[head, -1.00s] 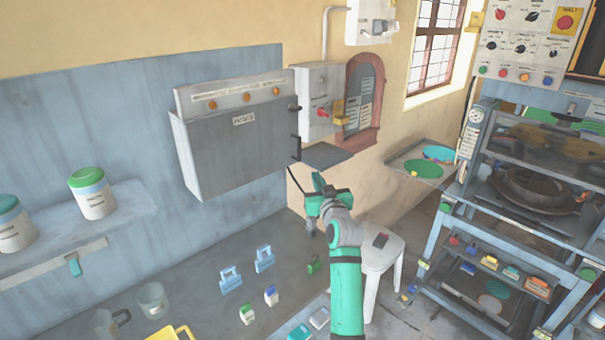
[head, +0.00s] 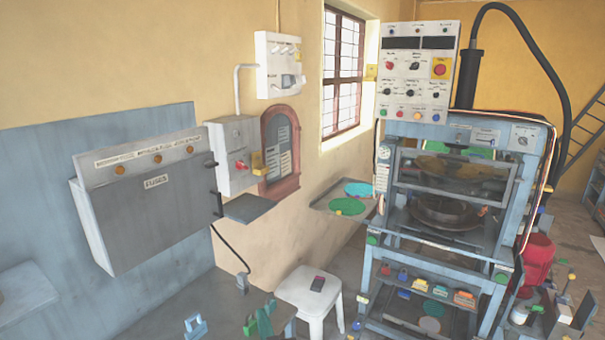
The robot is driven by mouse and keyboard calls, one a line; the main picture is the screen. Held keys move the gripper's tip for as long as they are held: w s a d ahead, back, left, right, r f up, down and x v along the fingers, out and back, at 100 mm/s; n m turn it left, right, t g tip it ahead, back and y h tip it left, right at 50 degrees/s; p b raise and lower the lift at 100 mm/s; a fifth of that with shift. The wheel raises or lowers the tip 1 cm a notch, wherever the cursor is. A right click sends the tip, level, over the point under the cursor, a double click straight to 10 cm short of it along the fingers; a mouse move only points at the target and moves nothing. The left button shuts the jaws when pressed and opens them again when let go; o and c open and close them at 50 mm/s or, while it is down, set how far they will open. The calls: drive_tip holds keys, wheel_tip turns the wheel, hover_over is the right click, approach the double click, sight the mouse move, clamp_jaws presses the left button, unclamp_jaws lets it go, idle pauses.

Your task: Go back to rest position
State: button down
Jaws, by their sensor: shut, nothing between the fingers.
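My gripper (head: 268,313), teal, shows only in part at the bottom edge of the head view, low over the grey bench. It is shut and empty. It appears close to a green clip (head: 250,326) on the bench; I cannot tell whether they touch. The rest of my arm is mostly below the frame.
A grey fuse box (head: 150,205) hangs on the left wall, with a small shelf (head: 258,208) and a dangling black cable beside it. A white stool (head: 311,296) stands right of the bench. The plate press (head: 450,215) fills the right. A blue clip (head: 194,326) lies on the bench.

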drive_tip(key=s+d+f+m+h, duration=0.1)
drive_tip(key=s+d+f, duration=0.1)
drive_tip(key=s+f, duration=0.5)
drive_tip(key=s+d+f+m+h, duration=0.1)
drive_tip(key=s+d+f+h, duration=0.1)
drive_tip(key=s, duration=0.9)
drive_tip(key=s+d+f+m+h, duration=0.1)
drive_tip(key=s+d+f, duration=0.1)
drive_tip(key=s+f, duration=0.5)
drive_tip(key=s+d+r, duration=0.2)
drive_tip(key=s+r, duration=0.1)
drive_tip(key=s, duration=0.6)
drive_tip(key=s+d+r+h, duration=0.1)
drive_tip(key=s+r, duration=0.2)
drive_tip(key=s, duration=0.7)
drive_tip(key=s+d+r+n+g, duration=0.1)
drive_tip(key=s+d+r, duration=0.1)
drive_tip(key=s, duration=0.7)
drive_tip(key=shift+s+d+r+h, duration=0.15)
drive_tip(key=shift+d+r+h, duration=0.2)
drive_tip(key=shift+r, duration=0.2)
